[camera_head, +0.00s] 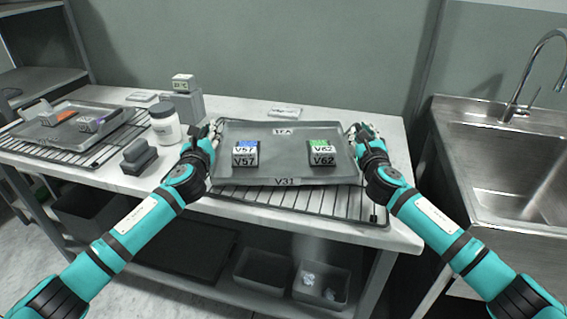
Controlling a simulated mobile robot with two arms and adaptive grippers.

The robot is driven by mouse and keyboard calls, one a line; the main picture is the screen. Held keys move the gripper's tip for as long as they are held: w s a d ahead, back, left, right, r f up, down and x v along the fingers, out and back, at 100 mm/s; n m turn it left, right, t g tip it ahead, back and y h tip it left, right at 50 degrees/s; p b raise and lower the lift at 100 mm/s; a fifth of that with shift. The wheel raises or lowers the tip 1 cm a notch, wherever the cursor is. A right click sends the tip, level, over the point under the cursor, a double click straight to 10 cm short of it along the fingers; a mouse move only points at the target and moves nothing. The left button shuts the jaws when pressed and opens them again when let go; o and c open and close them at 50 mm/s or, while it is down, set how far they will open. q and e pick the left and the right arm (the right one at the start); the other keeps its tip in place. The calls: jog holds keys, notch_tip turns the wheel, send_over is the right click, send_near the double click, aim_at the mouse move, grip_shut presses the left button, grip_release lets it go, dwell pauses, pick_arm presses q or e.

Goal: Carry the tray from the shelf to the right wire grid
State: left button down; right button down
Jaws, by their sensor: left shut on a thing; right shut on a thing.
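A grey metal tray (284,168) with labels V31 and a second tag is over the right wire grid (300,198) on the white table. I cannot tell whether it rests on the grid or hangs just above it. A blue-topped block marked V57 (245,155) and a green-topped block marked V62 (321,154) stand upright on it. My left gripper (205,138) is shut on the tray's left edge. My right gripper (362,138) is shut on its right edge. The gripper fingertips are partly hidden by my own wrists.
Another tray (65,135) with blocks sits on the left wire grid (95,153). A white jar (165,124), a grey stand with a display (184,100) and a dark grey block (139,157) stand between the grids. A steel sink (500,160) is at the right. Bins (263,270) are below.

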pick_arm(q)
jog(key=shift+d+f+b, duration=0.5)
jog(key=shift+d+f, duration=0.05)
pick_arm(e)
jog(key=shift+a+f+y, duration=0.3)
jog(key=shift+a+f, duration=0.2)
jog(key=shift+a, duration=0.05)
pick_arm(q)
jog(key=c, duration=1.3)
grip_release()
pick_arm(e)
jog(key=c, duration=1.3)
grip_release()
jog(key=shift+s, duration=0.1)
pick_arm(q)
jog(key=shift+o, duration=0.5)
jog(key=shift+a+r, duration=0.15)
jog(key=shift+a, duration=0.05)
pick_arm(e)
jog(key=shift+o, duration=0.4)
jog(key=shift+d+r, duration=0.1)
jog(key=shift+d, duration=0.05)
pick_arm(q)
jog(key=shift+a, duration=0.15)
pick_arm(e)
jog(key=shift+d+r, duration=0.1)
jog(key=shift+d, duration=0.1)
